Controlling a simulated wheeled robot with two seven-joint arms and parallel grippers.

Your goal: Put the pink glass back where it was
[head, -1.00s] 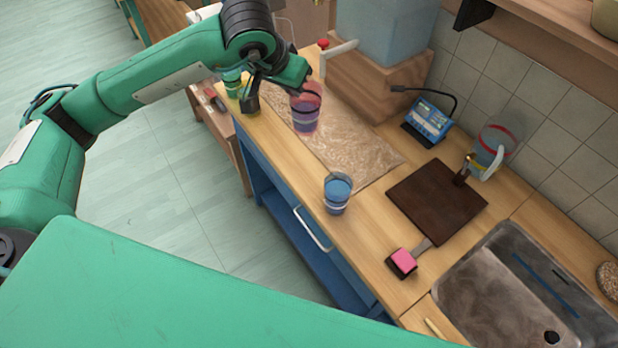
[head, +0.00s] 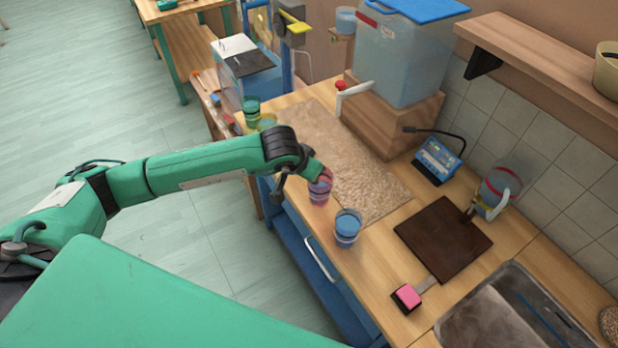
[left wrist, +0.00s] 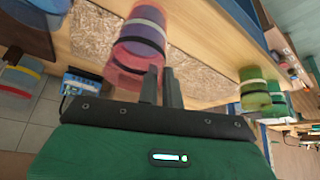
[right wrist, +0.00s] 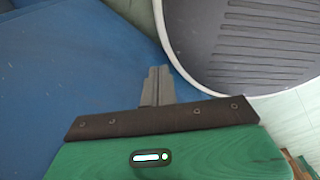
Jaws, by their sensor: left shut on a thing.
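The pink glass (head: 320,191) has a pink upper part, a dark band and purplish contents. My left gripper (left wrist: 161,86) is shut on it, and the glass (left wrist: 140,45) fills the space ahead of the fingers in the left wrist view. In the head view the left gripper (head: 310,175) holds it near the counter's front edge, left of and behind the blue glass (head: 347,228). I cannot tell whether its base touches the counter. My right gripper (right wrist: 157,85) is shut and empty in the right wrist view, away from the counter top.
Green (head: 251,110) and yellow-green (head: 267,122) glasses stand at the counter's far left end. A speckled mat (head: 370,180) lies behind the pink glass. A dark board (head: 443,238), pink-topped block (head: 407,296) and sink (head: 500,310) are to the right.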

